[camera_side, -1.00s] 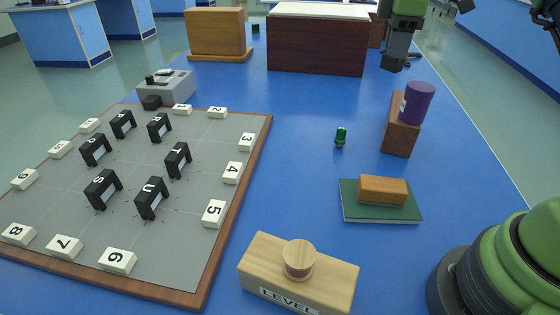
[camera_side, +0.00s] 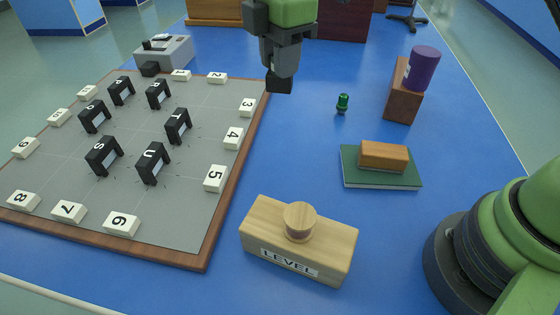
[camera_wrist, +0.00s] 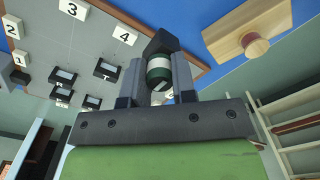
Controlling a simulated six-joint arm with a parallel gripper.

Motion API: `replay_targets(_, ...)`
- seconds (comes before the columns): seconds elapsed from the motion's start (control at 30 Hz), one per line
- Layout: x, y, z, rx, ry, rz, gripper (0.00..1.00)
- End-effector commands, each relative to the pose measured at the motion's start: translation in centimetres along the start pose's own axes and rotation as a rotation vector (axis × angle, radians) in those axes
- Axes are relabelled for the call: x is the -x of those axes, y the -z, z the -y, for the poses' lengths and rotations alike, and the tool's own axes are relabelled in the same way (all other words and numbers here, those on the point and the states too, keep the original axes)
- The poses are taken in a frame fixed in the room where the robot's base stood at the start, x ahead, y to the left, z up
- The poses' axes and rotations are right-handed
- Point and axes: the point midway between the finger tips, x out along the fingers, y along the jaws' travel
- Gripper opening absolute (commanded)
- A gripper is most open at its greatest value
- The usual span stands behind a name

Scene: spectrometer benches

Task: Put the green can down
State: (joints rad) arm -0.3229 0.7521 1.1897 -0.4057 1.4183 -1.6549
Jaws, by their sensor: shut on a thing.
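My gripper (camera_side: 279,80) hangs in the air near the far right corner of the grey lettered board, its fingers pointing down. In the wrist view my gripper (camera_wrist: 158,82) is shut on a dark green can with a pale band (camera_wrist: 158,68). A dark block-like shape (camera_wrist: 163,42) shows just beyond the can, at the fingertips; I cannot tell if it belongs to the can. In the side view the can is not clearly visible between the fingers. Another small green object (camera_side: 342,103) stands upright on the blue table, right of my gripper.
The board (camera_side: 200,205) carries black arches (camera_side: 151,163) and white number tiles (camera_side: 215,178). A wooden LEVEL block (camera_side: 325,250), a green pad with a wooden block (camera_side: 381,165), a purple cylinder (camera_side: 423,68) by a brown block and a grey device (camera_side: 165,52) stand around. Blue table between is clear.

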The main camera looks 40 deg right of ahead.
Motion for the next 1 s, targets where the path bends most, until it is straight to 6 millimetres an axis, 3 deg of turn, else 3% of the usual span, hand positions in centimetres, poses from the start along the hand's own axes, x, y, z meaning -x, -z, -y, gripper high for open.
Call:
replay_targets(0.2, -4.7, -0.1, 0.1, -0.002, 0.008, 0.002, 0.02)
replay_targets(0.6, -12.0, -0.1, 0.1, -0.003, 0.006, 0.002, 0.02)
replay_targets(1.0, -16.9, -0.1, 0.1, -0.003, 0.003, 0.000, 0.02)
